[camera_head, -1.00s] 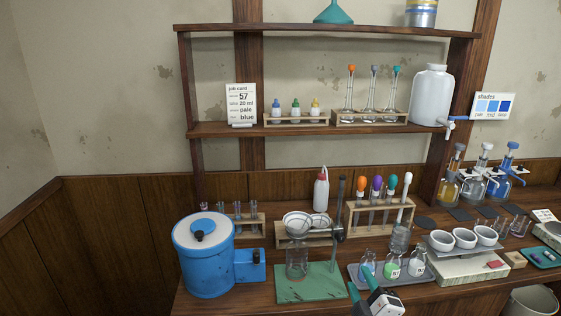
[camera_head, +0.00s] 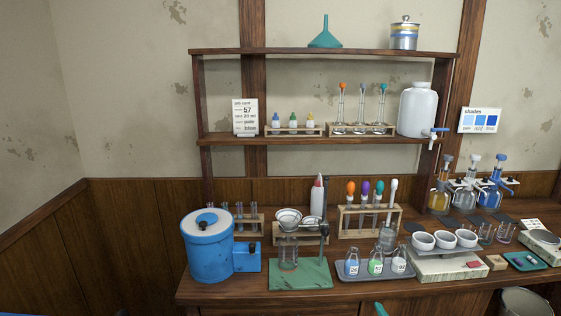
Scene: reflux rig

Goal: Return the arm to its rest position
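Only a small teal tip of one of my grippers (camera_head: 380,309) shows at the bottom edge, right of the middle, in front of the bench. I take it to be the right one; the rest of it is below the picture, so its opening cannot be seen. It is apart from the bench items and no held object shows. My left gripper is not in view.
The bench (camera_head: 240,292) carries a blue lidded vessel (camera_head: 208,250), a green-based stand (camera_head: 300,275), a tray of small bottles (camera_head: 350,277) and white bowls (camera_head: 445,240). A wooden shelf (camera_head: 300,140) stands behind. The wall and floor area at left is free.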

